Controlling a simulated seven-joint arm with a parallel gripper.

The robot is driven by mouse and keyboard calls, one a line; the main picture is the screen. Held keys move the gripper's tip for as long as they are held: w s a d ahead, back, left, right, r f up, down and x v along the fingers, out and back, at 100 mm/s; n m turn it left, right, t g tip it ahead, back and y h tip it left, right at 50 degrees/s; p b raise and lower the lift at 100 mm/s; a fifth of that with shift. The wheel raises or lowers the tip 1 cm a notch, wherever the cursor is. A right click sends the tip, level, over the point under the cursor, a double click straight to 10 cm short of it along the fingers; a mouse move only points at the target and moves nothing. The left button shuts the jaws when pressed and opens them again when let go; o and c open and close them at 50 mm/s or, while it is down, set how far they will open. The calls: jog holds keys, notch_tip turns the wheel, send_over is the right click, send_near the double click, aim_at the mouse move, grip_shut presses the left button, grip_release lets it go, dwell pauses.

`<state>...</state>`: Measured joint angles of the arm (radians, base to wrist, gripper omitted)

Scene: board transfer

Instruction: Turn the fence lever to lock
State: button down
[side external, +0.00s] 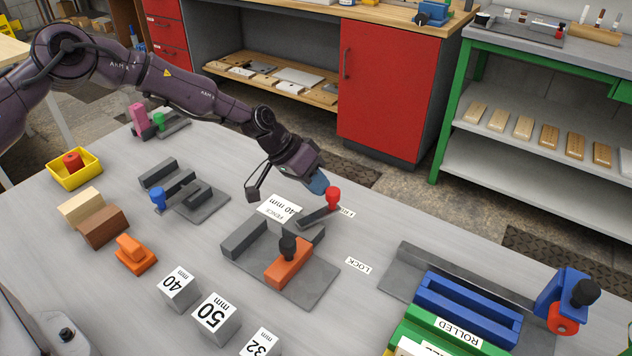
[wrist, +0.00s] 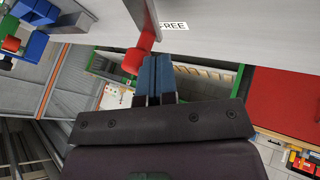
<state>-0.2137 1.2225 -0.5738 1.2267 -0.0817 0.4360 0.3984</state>
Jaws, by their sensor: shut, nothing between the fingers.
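The fence lever (side external: 318,215) is a short dark grey bar with a red knob (side external: 333,197) on its outer end. The lever points toward the FREE label (side external: 347,211). The LOCK label (side external: 358,266) lies apart from it, nearer the camera. My gripper (side external: 319,185) has blue fingertips, shut and empty, just left of and close to the red knob. In the wrist view the shut fingertips (wrist: 160,75) are right beside the red knob (wrist: 133,60), and the FREE label (wrist: 172,26) is above them. I cannot tell whether they touch the knob.
The fence plate (side external: 318,288) carries an orange block (side external: 289,265) with a black knob and grey bars. A 40 mm card (side external: 281,208) lies behind it. Number blocks (side external: 215,318) stand in front, and a blue channel (side external: 467,308) is at right. Table around the LOCK label is clear.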

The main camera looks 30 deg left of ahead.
aim_at(335, 195)
jog(key=shift+d+m, duration=0.25)
jog(key=shift+m, duration=0.15)
jog(key=d+m+g, duration=0.2)
jog(key=m, duration=0.1)
jog(key=shift+h, duration=0.4)
jog(key=d+m+g, duration=0.1)
jog(key=m, duration=0.1)
jog(key=d+m+g, duration=0.1)
jog(key=m+g, duration=0.1)
jog(key=shift+s, duration=0.4)
jog(key=shift+s+d, duration=1.05)
jog(key=shift+s, duration=0.05)
jog(key=shift+s+d, duration=0.15)
jog(key=shift+s, duration=0.05)
jog(key=v, duration=1.3)
jog(key=shift+w, duration=0.15)
